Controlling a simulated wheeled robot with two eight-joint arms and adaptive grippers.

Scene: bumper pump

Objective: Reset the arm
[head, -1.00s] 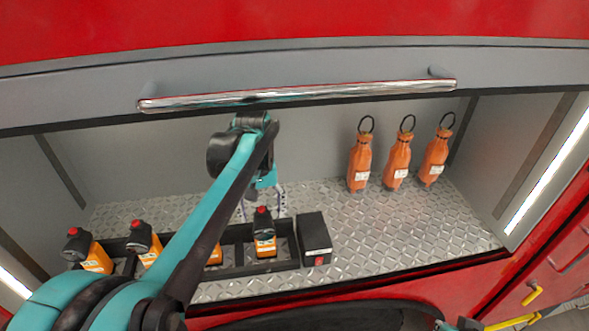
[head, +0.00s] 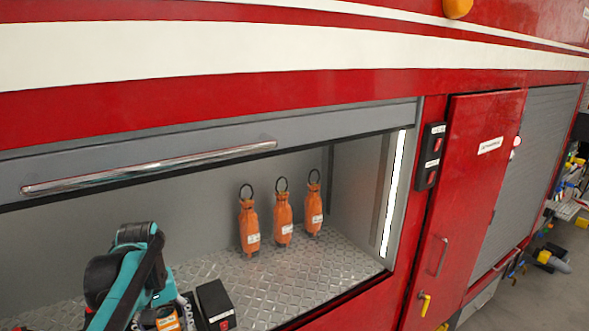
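My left arm (head: 130,275) reaches up from the bottom left into the open compartment of the red truck. Its gripper is mostly hidden behind the arm's own links, close to an orange device (head: 168,319) at the bottom edge. I cannot tell whether its fingers are open or shut, or whether they touch the device. My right arm and gripper are outside the view.
A black box (head: 215,304) stands beside the orange device on the diamond-plate floor (head: 310,277). Three orange bottles (head: 283,220) with black loops stand at the back. A chrome handle bar (head: 150,167) crosses above the opening. A red door (head: 465,200) is at right.

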